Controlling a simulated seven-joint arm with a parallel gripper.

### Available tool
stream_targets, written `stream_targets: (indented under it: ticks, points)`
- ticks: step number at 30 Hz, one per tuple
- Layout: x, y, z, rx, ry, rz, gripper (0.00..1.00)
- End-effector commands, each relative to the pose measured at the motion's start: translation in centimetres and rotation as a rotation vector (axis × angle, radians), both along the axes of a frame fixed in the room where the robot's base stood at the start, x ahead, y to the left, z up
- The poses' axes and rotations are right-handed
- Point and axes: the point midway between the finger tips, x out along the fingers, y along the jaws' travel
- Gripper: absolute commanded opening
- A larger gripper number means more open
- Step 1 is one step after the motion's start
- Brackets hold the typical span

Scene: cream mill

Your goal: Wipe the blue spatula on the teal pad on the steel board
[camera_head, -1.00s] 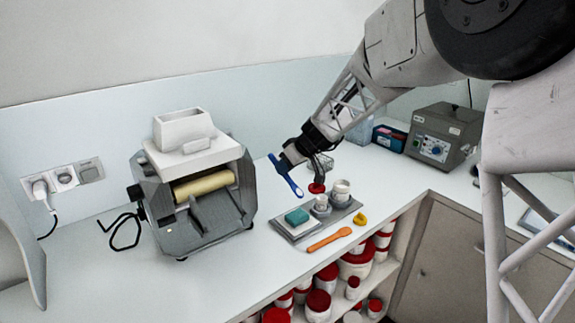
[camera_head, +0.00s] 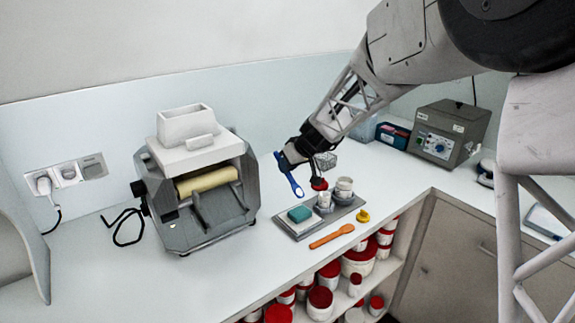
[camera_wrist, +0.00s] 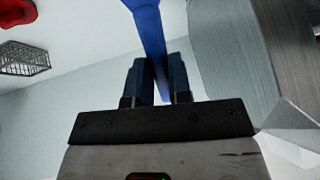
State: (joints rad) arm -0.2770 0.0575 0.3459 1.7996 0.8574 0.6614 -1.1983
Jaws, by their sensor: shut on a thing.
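My gripper (camera_head: 285,161) is shut on the blue spatula (camera_head: 295,187) and holds it above the counter, with its wide end hanging down. The spatula also shows in the wrist view (camera_wrist: 149,28) between my two dark fingers (camera_wrist: 160,80). The teal pad (camera_head: 299,214) lies on the left part of the steel board (camera_head: 290,233), below the spatula and apart from it. The spatula's tip is close above the pad in the picture; the exact gap is hard to tell.
An orange spatula (camera_head: 332,236) lies in front of the board, with a yellow item (camera_head: 362,216) to the right. The mill (camera_head: 195,185) stands left. A wire basket (camera_head: 326,162) and a red-topped item (camera_head: 319,184) are near my gripper.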

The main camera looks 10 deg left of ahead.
Motion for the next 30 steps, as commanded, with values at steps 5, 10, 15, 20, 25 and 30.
stream_targets:
  ticks: [5,10,15,20,25,30]
  points:
    - [0.0,0.0,-0.8,-0.001,0.001,-0.001,0.0]
    - [0.0,0.0,-1.8,0.0,0.001,0.001,0.0]
    - [0.0,0.0,-2.9,0.0,0.002,0.0,0.0]
    - [0.0,0.0,-3.7,-0.001,0.001,0.0,0.0]
    - [0.0,0.0,-4.3,0.0,0.001,-0.001,0.0]
    - [0.0,0.0,-4.5,0.0,0.0,0.0,0.0]
